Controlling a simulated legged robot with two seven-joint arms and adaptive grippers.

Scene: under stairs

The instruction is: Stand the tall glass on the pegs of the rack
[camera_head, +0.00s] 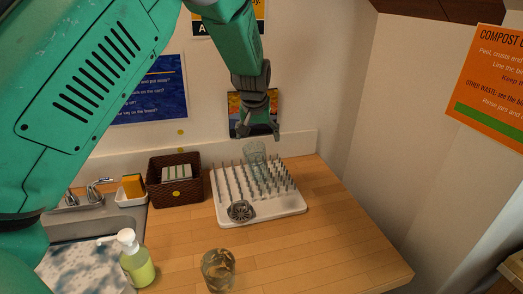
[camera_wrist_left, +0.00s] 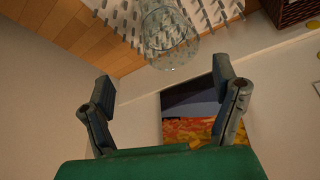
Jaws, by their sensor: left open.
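A clear glass (camera_head: 254,153) stands among the pegs at the back of the white peg rack (camera_head: 290,207). It looks upright or slightly tilted; I cannot tell how it sits on the pegs. In the left wrist view the glass (camera_wrist_left: 167,40) shows at the top, past my fingertips, with the rack's pegs (camera_wrist_left: 205,14) around it. My left gripper (camera_head: 256,132) is open and empty, just above and behind the glass in the head view. Its two fingers are spread wide in the left wrist view (camera_wrist_left: 168,88), apart from the glass. My right gripper is not seen.
A dark round item (camera_head: 240,211) lies at the rack's front. Another clear glass (camera_head: 218,270) stands on the wooden counter (camera_head: 330,240) in front. A wicker basket (camera_head: 175,180), sponge holder (camera_head: 132,187), soap bottle (camera_head: 135,260) and sink (camera_head: 90,226) are left. The counter's right is clear.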

